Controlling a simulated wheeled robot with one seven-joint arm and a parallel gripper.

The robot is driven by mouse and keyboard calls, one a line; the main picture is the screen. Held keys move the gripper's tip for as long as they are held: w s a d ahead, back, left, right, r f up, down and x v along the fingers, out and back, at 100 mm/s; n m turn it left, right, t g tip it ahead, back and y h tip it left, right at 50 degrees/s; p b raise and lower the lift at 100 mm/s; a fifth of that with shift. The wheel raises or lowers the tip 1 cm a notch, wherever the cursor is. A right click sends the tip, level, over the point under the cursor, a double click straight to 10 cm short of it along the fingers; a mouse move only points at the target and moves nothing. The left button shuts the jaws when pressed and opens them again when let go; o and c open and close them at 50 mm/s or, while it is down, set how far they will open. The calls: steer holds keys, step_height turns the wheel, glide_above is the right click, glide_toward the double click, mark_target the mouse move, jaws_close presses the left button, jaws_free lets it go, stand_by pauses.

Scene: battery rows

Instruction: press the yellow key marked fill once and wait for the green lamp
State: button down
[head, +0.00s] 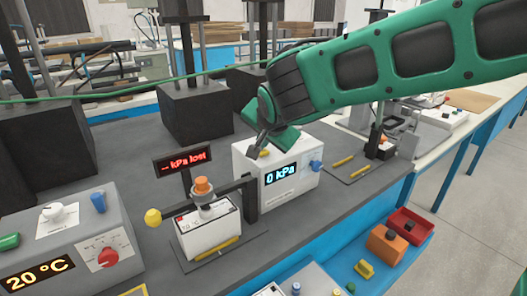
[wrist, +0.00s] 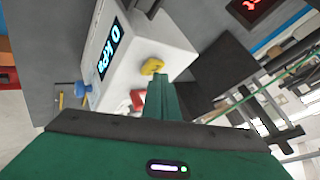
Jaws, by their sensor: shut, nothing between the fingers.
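A white box (head: 290,185) with a blue-lit display reading 0 kPa (head: 282,174) stands mid-bench in the head view. In the wrist view, a yellow key (wrist: 152,66) sits on this box, with a red part (wrist: 138,98) near it. Any marking on the key is not readable. My gripper (head: 257,147) is shut and empty over the box's top left. In the wrist view its fingertips (wrist: 161,77) appear just beside the yellow key; I cannot tell whether they touch. I see no lit green lamp.
A small red-lit sign (head: 183,160) reading kPa lost and a stand with an orange-topped part (head: 203,187) are left of the box. A blue knob (head: 316,166) is on the box's right side. A grey 20 °C unit (head: 70,245) is at front left.

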mark_target(263, 153)
steer(key=shift+f, duration=0.2)
steer(key=shift+r, duration=0.15)
stand_by(0.4)
steer(key=shift+r, duration=0.7)
steer(key=shift+r, duration=2.5)
